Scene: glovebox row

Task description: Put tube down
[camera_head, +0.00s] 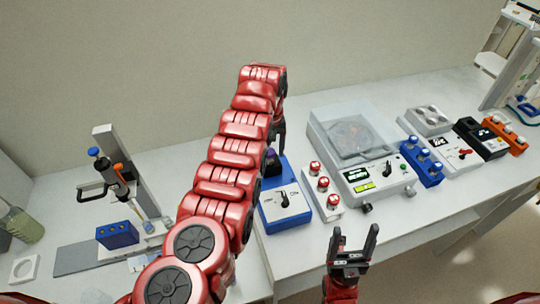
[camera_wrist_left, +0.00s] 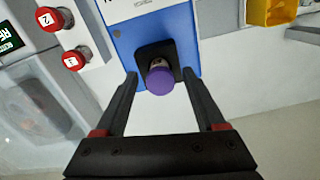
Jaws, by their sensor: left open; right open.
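A purple-capped tube (camera_wrist_left: 160,78) stands in the black holder (camera_wrist_left: 156,52) on top of a blue-and-white device (camera_wrist_left: 127,37). In the head view the device (camera_head: 285,208) stands just right of my left arm, and the purple cap (camera_head: 272,160) shows partly behind the arm. My left gripper (camera_wrist_left: 159,76) is open, with one finger on each side of the tube and gaps between fingers and cap. In the head view my arm hides most of this gripper. My right gripper (camera_head: 353,240) is open and empty, in front of the bench edge.
A white rack with red-capped tubes (camera_head: 322,184) stands right of the device, then a centrifuge (camera_head: 360,150). A blue rack (camera_head: 423,163) and an orange rack (camera_head: 503,133) stand further right. A pipette stand (camera_head: 125,170) and blue block (camera_head: 117,234) are at left.

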